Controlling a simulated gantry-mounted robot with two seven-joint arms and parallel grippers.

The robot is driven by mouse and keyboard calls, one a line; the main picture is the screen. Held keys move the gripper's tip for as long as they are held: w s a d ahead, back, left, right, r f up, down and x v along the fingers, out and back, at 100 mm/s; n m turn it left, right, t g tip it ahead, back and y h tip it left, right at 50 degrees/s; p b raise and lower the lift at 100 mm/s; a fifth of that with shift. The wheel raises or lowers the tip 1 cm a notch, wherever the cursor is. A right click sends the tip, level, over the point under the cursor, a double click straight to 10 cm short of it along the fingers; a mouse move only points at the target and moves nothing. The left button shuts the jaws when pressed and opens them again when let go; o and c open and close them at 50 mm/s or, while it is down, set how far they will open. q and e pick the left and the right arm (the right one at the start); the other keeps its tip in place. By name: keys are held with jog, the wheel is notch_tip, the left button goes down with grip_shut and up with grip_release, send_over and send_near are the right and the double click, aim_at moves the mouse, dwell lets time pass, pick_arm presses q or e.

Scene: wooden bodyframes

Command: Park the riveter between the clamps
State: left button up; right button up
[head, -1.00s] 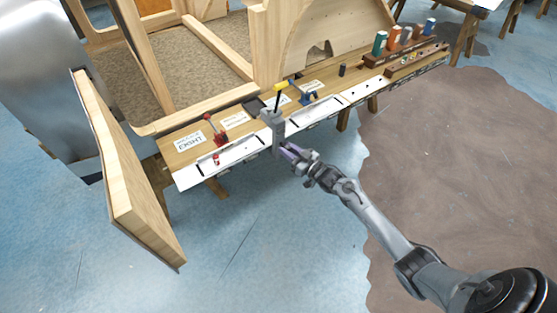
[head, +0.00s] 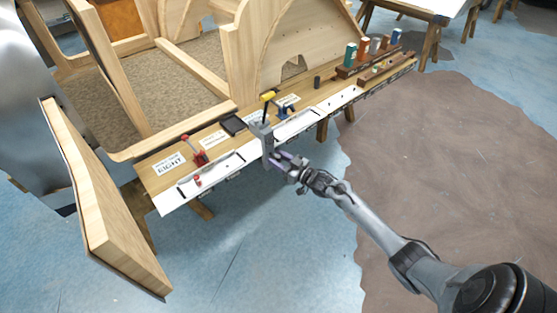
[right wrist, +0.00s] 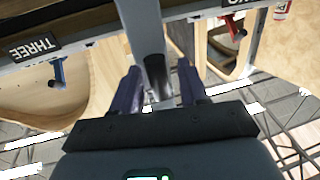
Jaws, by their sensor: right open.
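The riveter (head: 263,134) is a grey upright body with a black rod and yellow top, at the bench's front edge. It stands between the red clamp (head: 195,152) and the blue clamp (head: 287,105). My right gripper (head: 277,160) is at its near side. In the right wrist view the purple fingers of my right gripper (right wrist: 159,88) are open, one on each side of the riveter's dark round end (right wrist: 156,76). The red clamp (right wrist: 232,28) and blue clamp (right wrist: 57,74) show there on opposite sides. Whether the riveter rests on the bench is hidden. My left gripper is not in view.
The narrow bench (head: 155,182) carries label cards, a black tray (head: 232,125) and a wooden rack of coloured bottles (head: 365,52). A wooden bodyframe (head: 232,50) stands behind it. A tilted wooden panel (head: 95,200) is at left. The floor in front is clear.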

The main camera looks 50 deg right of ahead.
jog(key=shift+s, duration=0.55)
jog(key=s+d+p, duration=0.1)
jog(key=s+p, duration=0.2)
jog(key=s, duration=0.6)
jog(key=shift+s, duration=0.35)
jog(key=shift+s+f, duration=0.1)
